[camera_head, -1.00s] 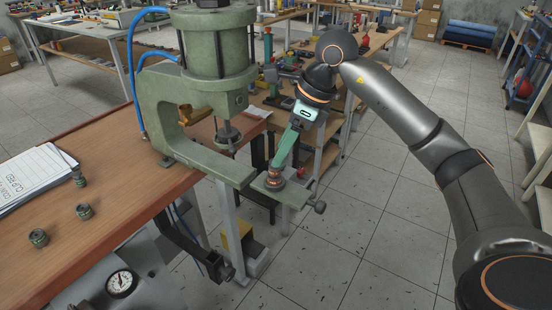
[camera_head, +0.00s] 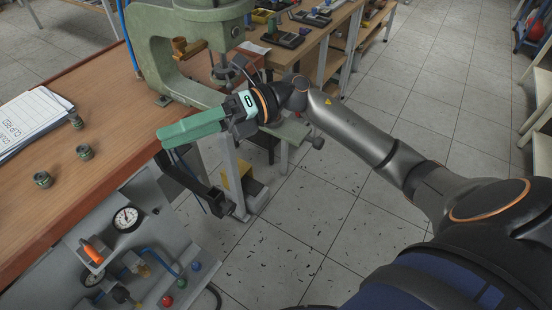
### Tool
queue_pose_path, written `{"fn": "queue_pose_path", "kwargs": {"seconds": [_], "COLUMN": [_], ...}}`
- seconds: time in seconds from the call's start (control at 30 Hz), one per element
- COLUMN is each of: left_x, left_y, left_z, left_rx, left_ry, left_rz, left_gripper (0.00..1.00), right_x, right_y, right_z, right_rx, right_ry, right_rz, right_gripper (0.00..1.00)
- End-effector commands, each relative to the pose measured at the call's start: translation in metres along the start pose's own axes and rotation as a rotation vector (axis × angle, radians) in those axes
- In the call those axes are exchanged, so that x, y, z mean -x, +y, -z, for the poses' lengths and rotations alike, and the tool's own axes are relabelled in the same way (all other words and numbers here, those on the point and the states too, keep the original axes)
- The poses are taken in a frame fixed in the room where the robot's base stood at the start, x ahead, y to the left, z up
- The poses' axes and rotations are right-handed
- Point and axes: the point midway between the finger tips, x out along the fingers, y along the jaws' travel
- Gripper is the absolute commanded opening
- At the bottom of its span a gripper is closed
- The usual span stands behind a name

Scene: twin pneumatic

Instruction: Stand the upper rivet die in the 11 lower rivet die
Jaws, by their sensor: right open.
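Several small dark green, ring-topped dies stand on the wooden bench in the head view: one beside the paper (camera_head: 76,121), one in the middle (camera_head: 84,152) and one nearer the front (camera_head: 42,179). I cannot read any number on them, nor tell which is upper or lower. My right gripper (camera_head: 166,138), with green fingers, is open. It points left above the bench's front edge, apart from these dies. The press's side shelf (camera_head: 292,131) is partly covered by my right arm, and I see no die there. My left gripper is out of view.
The green press (camera_head: 150,60) stands at the bench edge, its ram (camera_head: 225,73) close behind my right wrist. Below are gauges (camera_head: 126,218) and valves. The bench (camera_head: 112,120) between dies and press is clear.

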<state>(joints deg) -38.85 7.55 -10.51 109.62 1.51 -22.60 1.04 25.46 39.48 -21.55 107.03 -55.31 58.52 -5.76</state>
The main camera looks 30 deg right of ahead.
Motion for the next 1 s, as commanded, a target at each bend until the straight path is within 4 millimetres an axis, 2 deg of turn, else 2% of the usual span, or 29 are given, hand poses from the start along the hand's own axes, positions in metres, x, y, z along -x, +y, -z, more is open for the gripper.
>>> {"fn": "queue_pose_path", "kwargs": {"seconds": [0.07,0.17,0.27,0.33,0.37,0.43,0.47,0.5,0.6,0.7,0.8,0.9,1.0], "left_x": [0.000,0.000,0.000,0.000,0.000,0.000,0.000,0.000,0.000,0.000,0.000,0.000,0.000], "left_y": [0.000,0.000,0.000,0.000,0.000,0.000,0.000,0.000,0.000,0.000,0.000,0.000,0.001], "left_z": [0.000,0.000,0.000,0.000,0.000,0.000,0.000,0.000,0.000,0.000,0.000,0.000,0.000], "left_rx": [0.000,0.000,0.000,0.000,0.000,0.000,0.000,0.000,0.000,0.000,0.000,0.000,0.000], "left_ry": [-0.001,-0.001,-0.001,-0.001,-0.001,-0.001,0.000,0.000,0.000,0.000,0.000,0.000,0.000], "left_rz": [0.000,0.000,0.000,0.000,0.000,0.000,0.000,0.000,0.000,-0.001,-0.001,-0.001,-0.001], "left_gripper": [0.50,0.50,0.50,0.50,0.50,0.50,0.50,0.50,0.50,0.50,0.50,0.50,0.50], "right_x": [-0.008,0.001,0.022,0.041,0.049,0.068,0.075,0.082,0.094,0.098,0.099,0.099,0.099], "right_y": [-0.005,-0.028,-0.074,-0.116,-0.135,-0.179,-0.196,-0.216,-0.248,-0.261,-0.264,-0.265,-0.265], "right_z": [-0.001,-0.007,0.000,0.020,0.033,0.075,0.097,0.129,0.206,0.266,0.303,0.319,0.321], "right_rx": [-0.208,-0.485,-0.793,-1.019,-1.119,-1.354,-1.454,-1.582,-1.850,-2.038,-2.150,-2.198,-2.204], "right_ry": [-0.190,-0.445,-0.713,-0.904,-0.985,-1.173,-1.250,-1.348,-1.542,-1.671,-1.744,-1.773,-1.777], "right_rz": [-0.134,-0.248,-0.311,-0.326,-0.324,-0.306,-0.292,-0.268,-0.201,-0.138,-0.092,-0.072,-0.068], "right_gripper": [0.61,0.61,0.61,0.61,0.61,0.61,0.61,0.61,0.61,0.61,0.61,0.61,0.61]}}
